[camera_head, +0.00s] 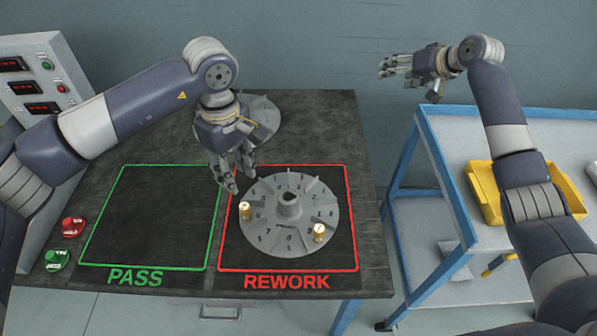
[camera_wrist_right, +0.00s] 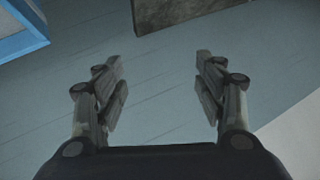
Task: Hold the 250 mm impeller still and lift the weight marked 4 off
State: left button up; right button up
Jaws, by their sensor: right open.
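A grey finned impeller (camera_head: 289,213) with a raised hub and a ring of numbers lies flat inside the red REWORK outline. Two small brass weights stand on it: one at its left edge (camera_head: 245,211) and one at its lower right (camera_head: 319,233). I cannot read a number on either weight. My left gripper (camera_head: 241,182) points down above the impeller's upper left edge; its fingers are apart with nothing between them. My right gripper (camera_head: 383,69) is open and empty, raised beyond the bench's right side; its spread fingers also show in the right wrist view (camera_wrist_right: 160,68).
Another grey impeller (camera_head: 263,115) lies at the back of the dark bench (camera_head: 330,115), partly behind my left gripper. The green PASS area (camera_head: 150,220) is empty. Red (camera_head: 73,227) and green (camera_head: 57,259) buttons sit at left. A blue-framed cart (camera_head: 440,140) holds a yellow bin (camera_head: 482,190).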

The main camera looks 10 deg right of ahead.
jog(key=s+a+f+n+g+y, duration=0.1)
jog(key=s+a+n+g, duration=0.15)
jog(key=a, duration=0.55)
jog(key=s+a+n+g, duration=0.1)
jog(key=s+a+n, duration=0.15)
jog(key=a, duration=0.55)
jog(key=n+g+h, duration=0.4)
jog(key=n+g, duration=0.2)
jog(key=n, duration=0.6)
send_over(298, 197)
notch_tip(298, 197, down, 6)
jog(key=shift+w+f, duration=0.1)
jog(key=shift+f, duration=0.1)
jog(key=shift+s+f, duration=0.2)
jog(key=shift+f, duration=0.05)
notch_tip(298, 197, down, 10)
jog(key=shift+f, duration=0.2)
jog(key=shift+c, duration=0.5)
grip_shut()
